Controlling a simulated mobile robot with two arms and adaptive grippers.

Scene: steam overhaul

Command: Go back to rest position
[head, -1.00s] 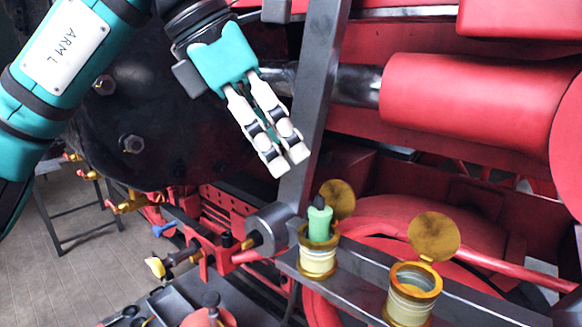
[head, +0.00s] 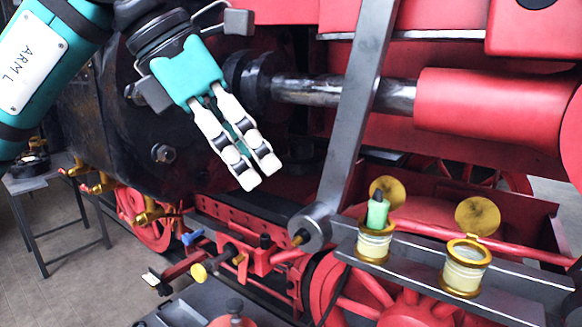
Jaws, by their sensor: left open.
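My left gripper (head: 258,180) hangs in front of the dark rod and cylinder at the upper middle of the head view. Its two white fingers point down to the right, with a narrow gap between them, and it holds nothing. It is apart from the steel bar to its right. A green bottle with a dark tip (head: 377,213) stands upright in the left brass cup (head: 374,246), whose round lid is open. My right gripper is out of view.
A second brass cup (head: 466,268) with an open lid stands on the grey rail to the right. A steel bar (head: 356,110) slants down to a round pivot. A red cylinder (head: 470,108) fills the right. A small dark table (head: 50,185) stands at the left on open floor.

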